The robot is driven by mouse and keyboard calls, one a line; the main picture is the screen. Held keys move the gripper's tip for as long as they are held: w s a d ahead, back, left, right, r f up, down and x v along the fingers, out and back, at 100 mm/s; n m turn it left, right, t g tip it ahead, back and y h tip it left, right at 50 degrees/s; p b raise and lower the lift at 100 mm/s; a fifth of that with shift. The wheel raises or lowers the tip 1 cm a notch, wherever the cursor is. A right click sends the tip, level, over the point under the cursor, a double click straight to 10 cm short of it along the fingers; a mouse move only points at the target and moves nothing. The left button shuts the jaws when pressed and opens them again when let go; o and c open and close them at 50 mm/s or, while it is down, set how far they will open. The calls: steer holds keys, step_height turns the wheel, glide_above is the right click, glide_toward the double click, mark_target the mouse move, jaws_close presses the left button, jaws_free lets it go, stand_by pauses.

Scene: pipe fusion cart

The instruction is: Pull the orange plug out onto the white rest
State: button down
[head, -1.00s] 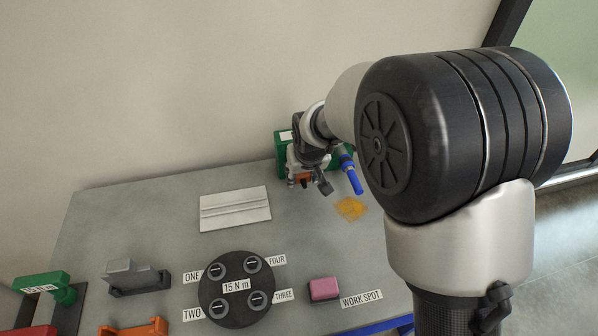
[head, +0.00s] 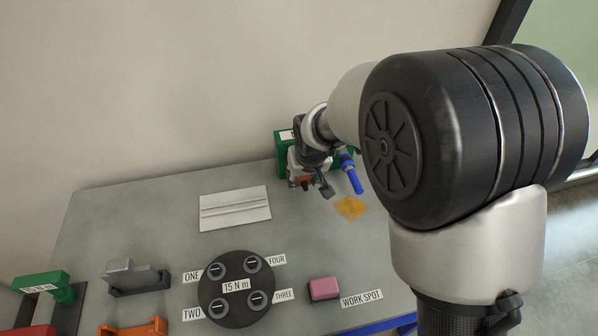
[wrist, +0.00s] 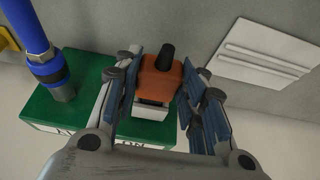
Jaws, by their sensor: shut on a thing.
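The orange plug (wrist: 159,80) sits between the fingers of my gripper (wrist: 162,76) in the wrist view. It has a black stub on top and a pale metal part at its lower end. The plug also shows in the head view (head: 305,182), partly hidden by the fingers. My gripper (head: 308,184) is shut on it at the front of the green box (head: 284,146). Whether the metal part is still in the box is hard to tell. The white rest (head: 235,208) lies flat on the table, left of my gripper; it also shows in the wrist view (wrist: 265,50).
A blue pipe (head: 352,178) stands out of the green box, right of my gripper. A yellow patch (head: 351,208) lies below it. A black disc (head: 214,303) with several sockets and a pink block (head: 324,288) are nearer. The table between gripper and rest is clear.

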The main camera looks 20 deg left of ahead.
steer(key=shift+s+d+b, duration=0.15)
steer(key=shift+s+d, duration=0.3)
steer(key=shift+s, duration=0.25)
steer(key=shift+s+d+b, duration=0.2)
steer(key=shift+s+d, duration=0.2)
steer(key=shift+s, duration=0.3)
steer(key=shift+s+d+b, duration=0.15)
steer(key=shift+s+d, duration=0.3)
steer(key=shift+s, duration=0.25)
